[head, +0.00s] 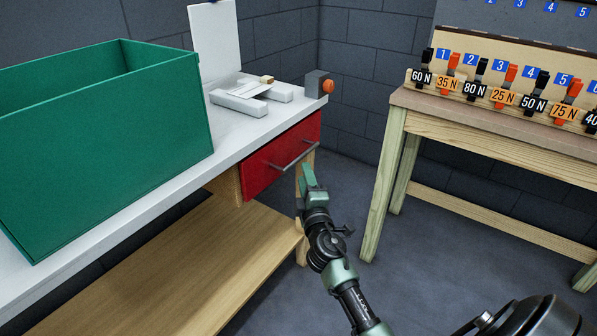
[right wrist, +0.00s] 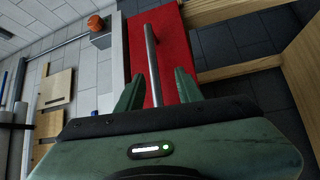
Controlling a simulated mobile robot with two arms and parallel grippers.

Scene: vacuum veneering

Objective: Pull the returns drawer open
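The returns drawer has a red front (head: 262,168) under the white worktop's right end and looks shut. A grey bar handle (head: 285,162) runs along its front. Whether a finger touches the bar I cannot tell. My left gripper is not in view.
A green bin (head: 110,150) stands on the white worktop (head: 232,140). A grey box with an orange knob (head: 327,87) sits at the worktop's corner. A wooden bench (head: 490,135) with numbered clamps stands at the right. The floor (head: 350,205) between is clear.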

